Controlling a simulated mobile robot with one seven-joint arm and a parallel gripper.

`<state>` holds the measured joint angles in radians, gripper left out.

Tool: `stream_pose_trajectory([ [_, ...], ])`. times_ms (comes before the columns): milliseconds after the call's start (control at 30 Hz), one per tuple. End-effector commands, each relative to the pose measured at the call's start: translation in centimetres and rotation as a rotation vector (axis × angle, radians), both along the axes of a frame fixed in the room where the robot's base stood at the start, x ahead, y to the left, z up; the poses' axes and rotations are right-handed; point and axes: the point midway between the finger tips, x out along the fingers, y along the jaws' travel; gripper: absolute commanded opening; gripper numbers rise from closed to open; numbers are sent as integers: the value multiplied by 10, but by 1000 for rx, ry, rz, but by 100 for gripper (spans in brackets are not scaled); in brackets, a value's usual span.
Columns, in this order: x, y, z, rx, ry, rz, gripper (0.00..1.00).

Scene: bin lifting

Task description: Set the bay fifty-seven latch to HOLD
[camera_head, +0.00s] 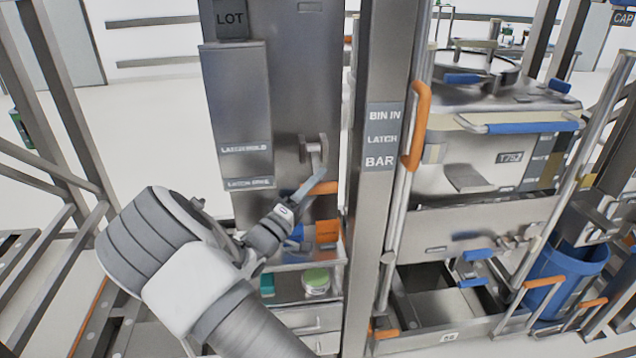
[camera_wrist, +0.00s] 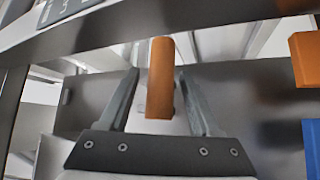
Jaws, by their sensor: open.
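A tall grey panel (camera_head: 268,110) carries two small labels, an upper one (camera_head: 244,148) that seems to read LATCH HOLD and a lower one (camera_head: 249,183) that is hard to read. A metal latch lever (camera_head: 313,148) sticks out from the panel beside them. Its orange handle (camera_head: 326,188) is partly hidden by my gripper (camera_head: 316,178). In the wrist view the orange handle (camera_wrist: 160,78) stands upright between the fingers of my gripper (camera_wrist: 158,90). The fingers are open, with gaps on both sides of the handle.
A post (camera_head: 380,200) reading BIN IN LATCH BAR stands right of the panel, with an upright orange handle (camera_head: 416,125) beside it. A steel bin (camera_head: 490,155) sits further right, above an open drawer (camera_head: 450,305). Small items rest on a shelf (camera_head: 295,290) below my gripper.

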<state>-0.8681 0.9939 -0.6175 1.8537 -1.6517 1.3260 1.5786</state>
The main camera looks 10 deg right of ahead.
Motion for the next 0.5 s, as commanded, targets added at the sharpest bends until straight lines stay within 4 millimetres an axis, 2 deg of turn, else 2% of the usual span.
stream_pose_trajectory([
  [367, 5, -5, 2, 0, 1, 1, 64],
  [500, 5, -5, 2, 0, 1, 1, 43],
])
